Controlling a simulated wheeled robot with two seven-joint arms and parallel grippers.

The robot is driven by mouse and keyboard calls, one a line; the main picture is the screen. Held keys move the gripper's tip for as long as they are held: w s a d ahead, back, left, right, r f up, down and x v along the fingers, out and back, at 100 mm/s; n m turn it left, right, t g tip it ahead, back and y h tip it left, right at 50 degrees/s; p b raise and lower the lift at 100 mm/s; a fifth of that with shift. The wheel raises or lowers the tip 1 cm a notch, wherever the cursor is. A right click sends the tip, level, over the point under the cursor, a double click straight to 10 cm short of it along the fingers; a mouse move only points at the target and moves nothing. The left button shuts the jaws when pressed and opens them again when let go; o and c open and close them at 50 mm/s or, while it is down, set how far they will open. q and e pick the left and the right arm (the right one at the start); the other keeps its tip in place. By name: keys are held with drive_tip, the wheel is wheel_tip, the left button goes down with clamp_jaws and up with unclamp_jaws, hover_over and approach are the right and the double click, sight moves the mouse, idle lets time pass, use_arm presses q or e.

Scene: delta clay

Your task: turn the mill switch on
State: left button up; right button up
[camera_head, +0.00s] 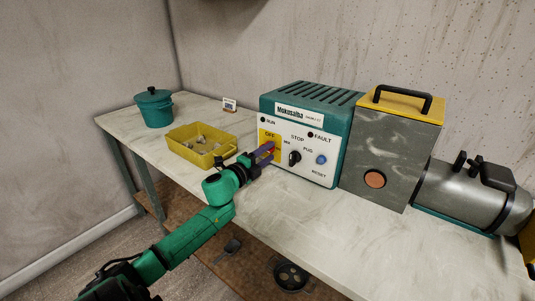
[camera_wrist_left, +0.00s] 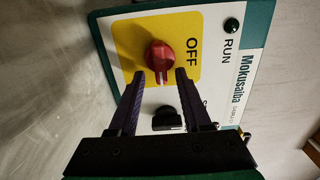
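The mill switch is a red knob (camera_wrist_left: 160,55) on a yellow plate (camera_wrist_left: 133,38) marked OFF. The plate is on the white front panel (camera_head: 318,168) of a green control box (camera_head: 312,94) labelled Mokusaiba. My left gripper (camera_head: 267,150) is up against the panel and largely hides the knob in the head view. In the left wrist view its two dark fingers (camera_wrist_left: 160,76) are open. Their tips lie either side of the knob's grip; contact is unclear. The RUN lamp (camera_wrist_left: 231,26) looks dark.
A black selector (camera_head: 294,158) and blue button (camera_head: 321,160) sit right of the switch. A grey, yellow-topped block (camera_head: 393,150) and metal cylinder (camera_head: 461,194) stand further right. A yellow tray (camera_head: 182,152) and green pot (camera_head: 154,109) are left. The table front (camera_head: 365,247) is clear.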

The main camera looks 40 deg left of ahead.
use_arm(q)
drive_tip(key=shift+s, duration=0.15)
drive_tip(key=s, duration=1.4)
drive_tip(key=shift+s+d, duration=0.2)
